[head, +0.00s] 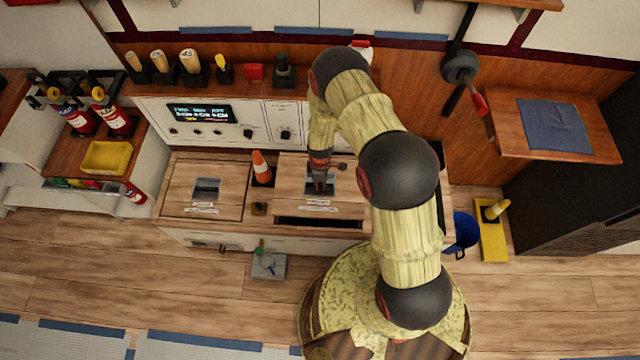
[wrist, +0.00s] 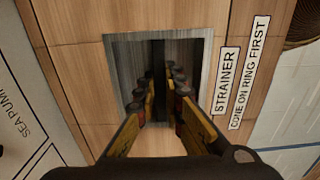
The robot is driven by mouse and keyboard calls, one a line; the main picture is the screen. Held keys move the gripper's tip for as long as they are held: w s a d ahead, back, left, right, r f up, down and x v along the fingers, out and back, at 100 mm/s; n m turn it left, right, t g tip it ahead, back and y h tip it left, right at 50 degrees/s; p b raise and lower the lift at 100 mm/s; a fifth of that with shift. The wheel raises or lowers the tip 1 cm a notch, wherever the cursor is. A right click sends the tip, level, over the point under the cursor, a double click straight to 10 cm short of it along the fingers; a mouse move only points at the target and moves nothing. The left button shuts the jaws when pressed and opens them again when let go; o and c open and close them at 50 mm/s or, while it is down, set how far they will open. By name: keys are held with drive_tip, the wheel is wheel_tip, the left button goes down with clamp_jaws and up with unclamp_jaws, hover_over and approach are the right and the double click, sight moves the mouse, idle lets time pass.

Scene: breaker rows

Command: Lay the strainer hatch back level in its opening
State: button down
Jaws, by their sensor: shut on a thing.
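The strainer hatch (head: 290,192) is a wooden panel in the bench top, with a grey recessed pull. A dark gap (head: 318,222) shows along its front edge, so it does not fill its opening; its exact tilt is hard to tell. My gripper (head: 320,184) reaches down into the recess. In the wrist view both fingers of my gripper (wrist: 157,92) are inside the recess of the strainer hatch (wrist: 100,60), closed about a dark bar that is partly hidden. The label (wrist: 222,80) beside it reads "STRAINER, CONE ON RING FIRST".
An orange cone (head: 262,168) stands just left of the hatch, with a small dark and yellowish piece (head: 259,208) before it. Another hatch (head: 178,190) lies further left. A control panel (head: 190,116) rises behind. A grey block with tools (head: 268,265) lies on the floor in front.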

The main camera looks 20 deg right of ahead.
drive_tip(key=shift+w+f+b, duration=0.1)
drive_tip(key=shift+f+b, duration=1.75)
drive_tip(key=shift+f, duration=0.75)
drive_tip(key=shift+f+b, duration=1.85)
drive_tip(key=shift+f, duration=0.45)
drive_tip(key=c, duration=1.8)
unclamp_jaws()
drive_tip(key=shift+c, duration=0.2)
drive_tip(key=shift+s+f, duration=0.1)
drive_tip(key=shift+s, duration=0.15)
wheel_tip(320, 180, up, 12)
drive_tip(key=shift+w+r, duration=0.1)
drive_tip(key=shift+w, duration=0.05)
